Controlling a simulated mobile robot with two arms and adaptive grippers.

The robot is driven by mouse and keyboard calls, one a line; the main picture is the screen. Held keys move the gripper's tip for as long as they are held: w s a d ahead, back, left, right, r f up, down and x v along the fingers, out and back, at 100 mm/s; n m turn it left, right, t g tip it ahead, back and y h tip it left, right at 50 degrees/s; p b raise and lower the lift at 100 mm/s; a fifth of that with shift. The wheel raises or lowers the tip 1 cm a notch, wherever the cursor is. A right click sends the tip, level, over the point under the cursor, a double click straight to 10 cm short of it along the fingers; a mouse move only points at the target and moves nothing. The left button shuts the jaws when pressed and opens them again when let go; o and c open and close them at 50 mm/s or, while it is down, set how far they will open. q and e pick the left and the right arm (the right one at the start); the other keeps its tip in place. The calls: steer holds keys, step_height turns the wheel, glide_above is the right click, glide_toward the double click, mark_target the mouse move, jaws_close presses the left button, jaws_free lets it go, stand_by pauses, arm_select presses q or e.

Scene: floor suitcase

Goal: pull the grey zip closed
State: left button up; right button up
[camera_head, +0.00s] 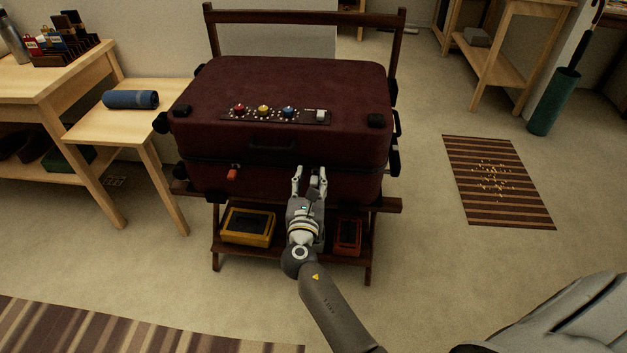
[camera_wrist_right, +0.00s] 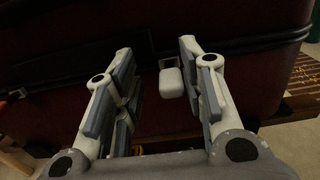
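A maroon suitcase (camera_head: 280,85) lies shut-lidded on a dark wooden stand, with a dark seam around its side. My right gripper (camera_head: 310,175) is at its front face, right of the middle. The right wrist view shows the gripper (camera_wrist_right: 155,85) open, its two fingers apart. A light grey zip pull (camera_wrist_right: 171,82) hangs on the suitcase front between the fingers, closer to the right-hand finger; I see no grip on it. In the head view the gripper hides this pull. A red pull (camera_head: 232,174) hangs at the seam further left. My left gripper is not in view.
The lid carries a panel with red (camera_head: 239,108), yellow and blue knobs. A wooden bench (camera_head: 130,125) stands left.

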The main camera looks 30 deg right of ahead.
steer(key=shift+s+d, duration=0.1)
steer(key=shift+s, duration=0.2)
steer(key=v, duration=0.7)
steer(key=shift+a, duration=0.2)
